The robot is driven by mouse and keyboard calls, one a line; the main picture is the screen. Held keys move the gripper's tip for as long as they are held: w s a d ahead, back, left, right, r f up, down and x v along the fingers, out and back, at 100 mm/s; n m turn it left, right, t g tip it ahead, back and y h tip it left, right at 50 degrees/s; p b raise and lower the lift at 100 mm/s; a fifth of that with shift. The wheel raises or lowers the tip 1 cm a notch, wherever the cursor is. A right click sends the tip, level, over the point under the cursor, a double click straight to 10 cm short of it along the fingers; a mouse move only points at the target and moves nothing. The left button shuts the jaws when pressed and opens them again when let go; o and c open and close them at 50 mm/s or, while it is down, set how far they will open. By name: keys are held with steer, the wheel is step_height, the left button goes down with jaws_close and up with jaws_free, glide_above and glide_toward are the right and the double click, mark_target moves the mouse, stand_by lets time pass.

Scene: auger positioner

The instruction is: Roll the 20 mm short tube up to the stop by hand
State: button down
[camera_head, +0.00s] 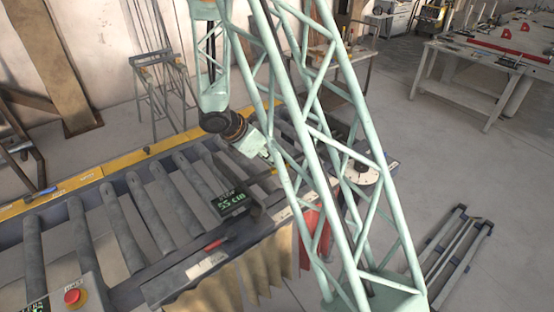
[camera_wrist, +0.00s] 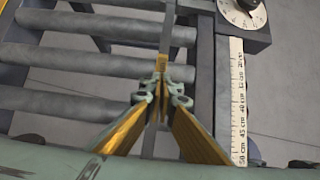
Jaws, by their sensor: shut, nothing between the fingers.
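I cannot pick out the short tube for certain in either view. In the wrist view a thin grey bar (camera_wrist: 168,35) runs across the rollers, under the fingertips; I cannot tell whether it is the tube or part of the stop. My gripper (camera_wrist: 161,68) has yellow finger pads pressed together at the tips, with nothing held between them. In the head view my gripper (camera_head: 268,155) points down over the right part of the roller conveyor, and my lattice arm partly hides the area beside it. Contact between the fingertips and the bar cannot be told.
Grey rollers (camera_head: 121,228) fill the conveyor. A centimetre scale (camera_wrist: 239,100) lies along its edge, with a white dial (camera_head: 361,172) at its end. A green-digit display (camera_head: 232,203) and a red button (camera_head: 75,297) stand nearby.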

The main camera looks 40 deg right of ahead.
mark_target(260, 176)
steer(key=shift+s+a, duration=0.15)
steer(key=shift+a, duration=2.2)
steer(key=shift+s+a, duration=0.15)
steer(key=shift+a, duration=2.15)
steer(key=c, duration=3.4)
jaws_free()
steer(key=shift+c, duration=0.2)
